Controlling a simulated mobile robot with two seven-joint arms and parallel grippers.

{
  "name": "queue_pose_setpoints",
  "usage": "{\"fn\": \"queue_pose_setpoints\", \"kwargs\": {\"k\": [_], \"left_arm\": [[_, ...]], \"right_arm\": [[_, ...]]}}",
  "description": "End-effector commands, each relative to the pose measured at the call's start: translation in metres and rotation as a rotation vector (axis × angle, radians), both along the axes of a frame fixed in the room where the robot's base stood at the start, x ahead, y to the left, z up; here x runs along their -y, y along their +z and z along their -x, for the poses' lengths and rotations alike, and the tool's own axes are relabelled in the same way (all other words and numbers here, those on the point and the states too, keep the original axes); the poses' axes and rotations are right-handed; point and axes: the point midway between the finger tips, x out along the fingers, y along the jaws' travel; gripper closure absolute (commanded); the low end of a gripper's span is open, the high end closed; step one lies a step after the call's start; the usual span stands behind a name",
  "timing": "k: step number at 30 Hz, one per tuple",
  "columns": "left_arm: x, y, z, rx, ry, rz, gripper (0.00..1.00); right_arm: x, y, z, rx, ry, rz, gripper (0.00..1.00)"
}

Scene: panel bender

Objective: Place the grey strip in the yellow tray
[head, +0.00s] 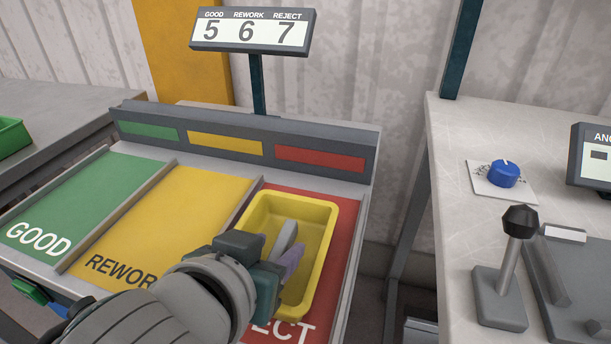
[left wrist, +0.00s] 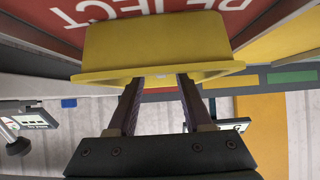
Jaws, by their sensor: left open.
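The yellow tray (head: 318,215) sits on the red REJECT lane in the head view. In the left wrist view the yellow tray (left wrist: 150,45) appears upside down beyond the fingers. My left gripper (head: 291,243) is over the tray with its fingers pointing into it from the near side. In the left wrist view the left gripper (left wrist: 160,82) has its two fingers apart, with nothing clearly held between them. My right gripper is not in view.
The green GOOD lane (head: 80,204) and yellow REWORK lane (head: 167,220) lie left of the tray and look empty. A counter display (head: 253,31) reads 5, 6, 7. A bench at right carries a blue knob (head: 504,173) and a black-topped lever (head: 508,260). A green bin (head: 12,137) stands far left.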

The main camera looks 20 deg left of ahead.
Motion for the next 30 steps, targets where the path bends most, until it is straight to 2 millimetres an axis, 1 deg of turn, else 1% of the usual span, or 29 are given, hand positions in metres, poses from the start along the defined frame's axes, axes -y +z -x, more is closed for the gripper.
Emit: {"fn": "queue_pose_setpoints", "kwargs": {"k": [4,9,12,15,19,20,23,24,26,27,30], "left_arm": [[-0.001,0.018,0.024,-0.003,0.002,0.001,0.5],[-0.002,0.039,0.057,-0.004,0.002,0.002,0.5],[-0.003,0.051,0.072,-0.003,0.002,0.0,0.5],[-0.003,0.057,0.084,-0.002,0.001,0.0,0.5],[-0.005,0.063,0.093,-0.007,0.005,-0.002,0.5],[-0.008,0.063,0.095,-0.018,0.009,-0.005,0.5],[-0.026,0.058,0.104,-0.104,0.034,-0.031,0.5],[-0.036,0.055,0.11,-0.162,0.043,-0.045,0.5],[-0.049,0.052,0.122,-0.262,0.044,-0.061,0.5],[-0.056,0.05,0.132,-0.33,0.036,-0.07,0.5],[-0.065,0.05,0.157,-0.482,-0.013,-0.085,0.5]], "right_arm": [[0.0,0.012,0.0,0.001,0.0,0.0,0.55],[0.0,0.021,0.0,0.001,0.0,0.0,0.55],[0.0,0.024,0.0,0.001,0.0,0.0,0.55],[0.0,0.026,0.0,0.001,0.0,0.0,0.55],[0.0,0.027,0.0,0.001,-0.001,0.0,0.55],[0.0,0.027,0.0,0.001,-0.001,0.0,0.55],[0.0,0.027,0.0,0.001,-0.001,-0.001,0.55],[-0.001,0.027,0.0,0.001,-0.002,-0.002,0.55],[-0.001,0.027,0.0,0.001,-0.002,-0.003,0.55],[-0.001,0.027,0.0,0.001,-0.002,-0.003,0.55],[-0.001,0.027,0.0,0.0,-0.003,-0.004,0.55]]}}
